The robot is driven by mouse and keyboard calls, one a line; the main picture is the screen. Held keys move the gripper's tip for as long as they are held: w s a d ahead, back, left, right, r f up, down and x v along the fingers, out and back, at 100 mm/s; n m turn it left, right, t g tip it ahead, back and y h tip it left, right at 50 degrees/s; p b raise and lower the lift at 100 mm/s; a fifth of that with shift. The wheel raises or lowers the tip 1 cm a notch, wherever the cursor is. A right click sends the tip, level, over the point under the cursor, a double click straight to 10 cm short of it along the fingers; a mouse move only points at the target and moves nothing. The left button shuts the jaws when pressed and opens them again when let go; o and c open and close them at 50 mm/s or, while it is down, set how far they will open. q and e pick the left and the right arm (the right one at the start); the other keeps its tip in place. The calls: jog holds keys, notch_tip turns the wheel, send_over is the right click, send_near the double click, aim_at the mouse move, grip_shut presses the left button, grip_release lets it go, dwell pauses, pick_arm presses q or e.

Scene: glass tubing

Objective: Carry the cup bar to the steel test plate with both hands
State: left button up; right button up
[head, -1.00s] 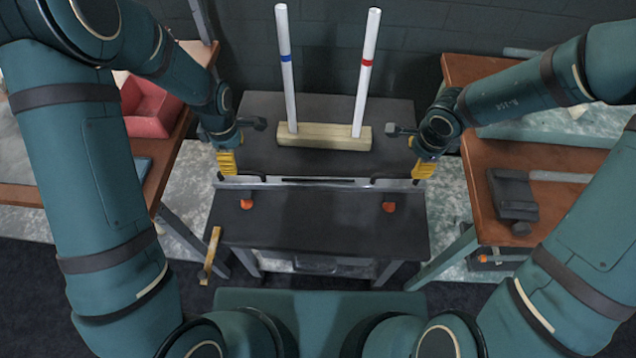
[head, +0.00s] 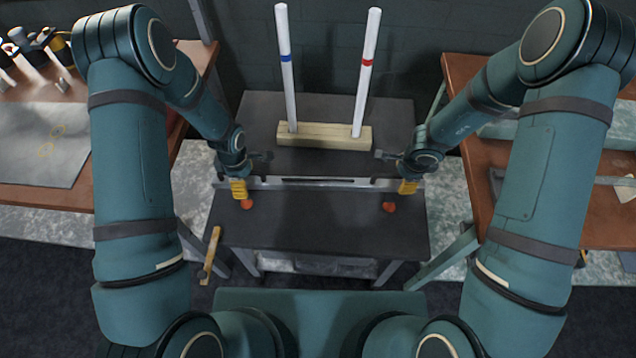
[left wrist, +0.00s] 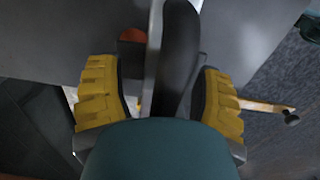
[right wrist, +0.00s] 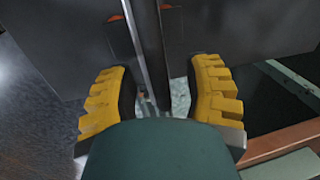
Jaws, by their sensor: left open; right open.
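The cup bar (head: 268,184) is a long pale metal bar lying left to right along the dark table, with an orange-red cup (head: 247,204) near its left end and another (head: 389,207) near its right. My left gripper (head: 239,189) is open at the bar's left end. In the left wrist view a dark grip (left wrist: 180,50) lies between its yellow fingers. My right gripper (head: 408,187) is open at the right end, with a dark length (right wrist: 151,45) between its fingers. Contact cannot be told. A flat grey plate (head: 42,150) with faint yellow rings, apparently the steel test plate, lies on the left bench.
A wooden block (head: 325,137) holding two upright white tubes, banded blue (head: 286,70) and red (head: 364,75), stands behind the bar. Tools crowd the back of the left bench. A brown bench (head: 480,195) flanks the right. A yellow-handled piece (head: 210,255) is at the table's left side.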

pick_arm(q)
jog(key=c, duration=0.6)
pick_arm(e)
jog(key=c, duration=0.6)
pick_arm(q)
grip_shut()
pick_arm(e)
grip_shut()
pick_arm(q)
jog(key=shift+r, duration=0.15)
pick_arm(e)
jog(key=shift+r, duration=0.15)
